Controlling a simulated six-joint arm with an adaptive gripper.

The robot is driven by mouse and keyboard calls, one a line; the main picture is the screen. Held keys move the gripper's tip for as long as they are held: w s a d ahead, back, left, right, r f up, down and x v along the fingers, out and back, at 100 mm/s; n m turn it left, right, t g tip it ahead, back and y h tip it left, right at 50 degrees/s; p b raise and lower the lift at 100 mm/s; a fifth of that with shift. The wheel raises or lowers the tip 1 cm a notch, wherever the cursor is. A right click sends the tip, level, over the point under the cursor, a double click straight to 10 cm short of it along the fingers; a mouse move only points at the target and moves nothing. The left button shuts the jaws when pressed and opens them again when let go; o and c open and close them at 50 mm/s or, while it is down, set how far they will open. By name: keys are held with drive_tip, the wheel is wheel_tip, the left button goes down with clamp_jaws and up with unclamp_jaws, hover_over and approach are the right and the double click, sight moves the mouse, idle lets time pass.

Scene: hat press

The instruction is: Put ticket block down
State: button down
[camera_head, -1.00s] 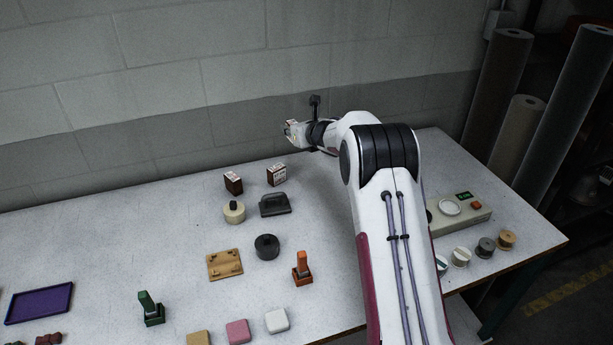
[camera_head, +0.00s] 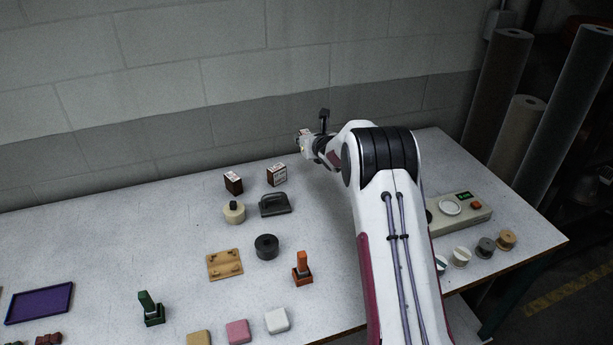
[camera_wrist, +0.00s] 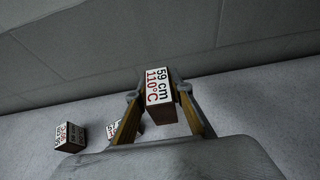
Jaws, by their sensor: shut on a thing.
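My gripper (camera_head: 303,144) is at the back of the table, to the right of two standing ticket blocks. In the wrist view my gripper (camera_wrist: 160,106) is shut on a ticket block (camera_wrist: 161,90) marked "59 cm 110°C", dark brown with a white printed face. The head view barely shows this held block. The two other ticket blocks, left (camera_head: 233,183) and right (camera_head: 277,174), stand on the table near the wall. They also show in the wrist view, one at lower left (camera_wrist: 70,138) and one partly hidden behind the gripper's finger (camera_wrist: 117,129).
A dark iron-like tool (camera_head: 275,204) and a cream round pot (camera_head: 234,213) stand in front of the blocks. A black disc (camera_head: 266,246), a wooden board (camera_head: 224,265) and stamps lie nearer. A scale-like device (camera_head: 462,213) is at right. The grey wall (camera_head: 150,150) is close behind.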

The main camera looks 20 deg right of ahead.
hover_over(305, 173)
drive_tip(key=shift+w+f, duration=0.15)
drive_tip(key=shift+f, duration=2.95)
drive_tip(key=shift+f, duration=1.9)
drive_tip(key=shift+f, duration=0.15)
drive_tip(key=c, duration=1.8)
unclamp_jaws()
drive_tip(key=shift+r, duration=0.2)
drive_tip(key=shift+v, duration=6)
